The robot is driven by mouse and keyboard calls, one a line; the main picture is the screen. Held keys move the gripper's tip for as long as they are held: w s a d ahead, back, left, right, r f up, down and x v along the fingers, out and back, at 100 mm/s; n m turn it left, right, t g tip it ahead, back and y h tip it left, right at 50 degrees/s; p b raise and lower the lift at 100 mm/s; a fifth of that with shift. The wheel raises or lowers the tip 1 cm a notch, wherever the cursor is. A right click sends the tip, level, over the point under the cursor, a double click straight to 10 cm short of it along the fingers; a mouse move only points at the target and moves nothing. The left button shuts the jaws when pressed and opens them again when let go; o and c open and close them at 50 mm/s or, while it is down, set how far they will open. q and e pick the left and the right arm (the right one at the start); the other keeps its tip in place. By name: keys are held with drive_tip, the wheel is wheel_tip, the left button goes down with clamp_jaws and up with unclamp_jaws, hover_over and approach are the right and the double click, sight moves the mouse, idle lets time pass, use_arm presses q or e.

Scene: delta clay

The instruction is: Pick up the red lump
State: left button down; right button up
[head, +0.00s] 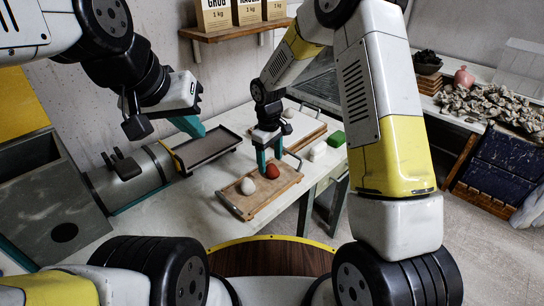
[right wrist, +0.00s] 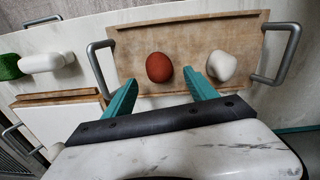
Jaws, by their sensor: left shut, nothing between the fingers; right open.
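The red lump (head: 272,171) lies on a wooden tray (head: 240,208) with metal handles, beside a white lump (head: 248,186). In the right wrist view the red lump (right wrist: 159,67) lies ahead of and between the open teal fingertips, with the white lump (right wrist: 222,64) just right of the right fingertip. My right gripper (head: 269,160) is open, pointing down just above the tray, with its fingers close to the red lump. Whether they touch it I cannot tell.
A second board (head: 303,133) lies behind the tray. A grey cylinder machine with a trough (head: 207,148) stands left. Bare tabletop lies left of the tray.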

sight(271, 165)
drive_tip(key=f, duration=0.4)
drive_tip(key=shift+d, duration=0.2)
clamp_jaws()
